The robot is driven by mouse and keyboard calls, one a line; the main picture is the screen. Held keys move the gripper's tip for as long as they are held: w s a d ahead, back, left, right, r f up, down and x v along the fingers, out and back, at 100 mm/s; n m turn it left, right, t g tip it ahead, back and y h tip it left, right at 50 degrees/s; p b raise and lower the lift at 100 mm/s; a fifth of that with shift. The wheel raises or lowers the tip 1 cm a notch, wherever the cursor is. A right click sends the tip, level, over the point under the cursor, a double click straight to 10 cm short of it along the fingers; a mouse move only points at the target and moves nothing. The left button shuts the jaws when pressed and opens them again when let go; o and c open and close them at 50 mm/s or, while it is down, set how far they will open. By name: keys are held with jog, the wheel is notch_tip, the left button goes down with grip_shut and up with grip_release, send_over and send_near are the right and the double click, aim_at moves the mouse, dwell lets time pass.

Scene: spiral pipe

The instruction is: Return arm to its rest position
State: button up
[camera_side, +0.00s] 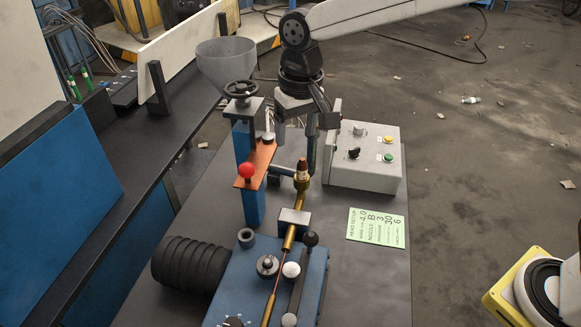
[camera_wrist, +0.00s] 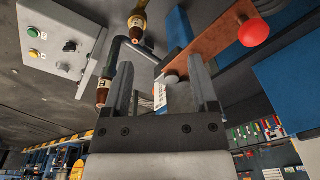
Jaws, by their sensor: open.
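My gripper (camera_side: 296,128) hangs from the arm above the bench, behind the brass pipe, with its fingers pointing down. In the wrist view my gripper (camera_wrist: 162,85) shows two grey fingers spread apart, with no object clearly held between them. A copper-tipped nozzle (camera_side: 302,172) stands on the brass fitting just in front of and below the gripper. In the wrist view, a nozzle marked B (camera_wrist: 138,28) is beyond the fingertips, and another copper-tipped nozzle (camera_wrist: 103,93) is just left of the left finger.
An orange plate (camera_side: 256,163) with a red ball knob (camera_side: 247,170) is close left of the gripper. A grey hopper (camera_side: 226,62) stands behind it. A control box (camera_side: 364,157) is to the right. A green card (camera_side: 377,227) lies on the dark bench (camera_side: 370,285).

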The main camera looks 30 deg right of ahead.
jog(key=s+d+f+t, duration=0.1)
jog(key=s+d+f, duration=0.4)
jog(key=s+d, duration=0.3)
jog(key=s+d+f, duration=0.6)
jog(key=s+d, duration=0.1)
jog(key=d, duration=0.4)
jog(key=shift+s+d+t, duration=0.35)
jog(key=shift+s+t, duration=0.05)
